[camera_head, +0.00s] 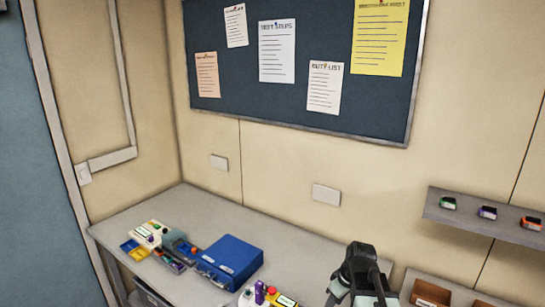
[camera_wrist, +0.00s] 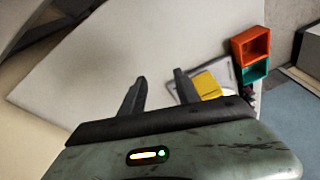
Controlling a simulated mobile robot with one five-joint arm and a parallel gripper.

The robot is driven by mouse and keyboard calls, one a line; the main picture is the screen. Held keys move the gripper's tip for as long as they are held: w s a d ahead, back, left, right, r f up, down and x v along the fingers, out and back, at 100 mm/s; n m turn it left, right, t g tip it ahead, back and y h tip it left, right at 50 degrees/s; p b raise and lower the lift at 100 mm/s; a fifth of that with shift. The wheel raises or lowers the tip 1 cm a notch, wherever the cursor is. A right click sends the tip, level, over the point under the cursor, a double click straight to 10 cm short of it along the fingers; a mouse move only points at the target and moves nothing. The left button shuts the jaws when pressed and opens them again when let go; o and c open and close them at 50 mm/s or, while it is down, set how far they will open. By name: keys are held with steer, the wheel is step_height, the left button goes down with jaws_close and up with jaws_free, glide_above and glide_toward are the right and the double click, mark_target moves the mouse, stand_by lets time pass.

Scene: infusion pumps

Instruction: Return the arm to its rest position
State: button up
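My gripper (camera_wrist: 157,84) shows in the wrist view with its two dark fingers apart and nothing between them. A pale table surface lies beyond the fingers. In the head view my dark arm (camera_head: 361,275) rises at the bottom, right of centre, in front of the table's right part. Its fingers cannot be made out there.
The grey table (camera_head: 300,245) holds a blue case (camera_head: 229,261), a pump-like device (camera_head: 150,232) and small colored trays at the left. A shelf (camera_head: 470,215) with small items and brown bins (camera_head: 430,292) are at the right. Orange (camera_wrist: 251,43) and teal bins (camera_wrist: 253,71) show in the wrist view.

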steer(key=s+a+f+m+g+h, duration=0.1)
steer(key=s+a+m+g+h, duration=0.1)
steer(key=s+a+m, duration=0.3)
steer(key=shift+s+a+f+m, duration=0.15)
steer(key=shift+s+a+m, duration=0.1)
steer(key=shift+s+m, duration=0.9)
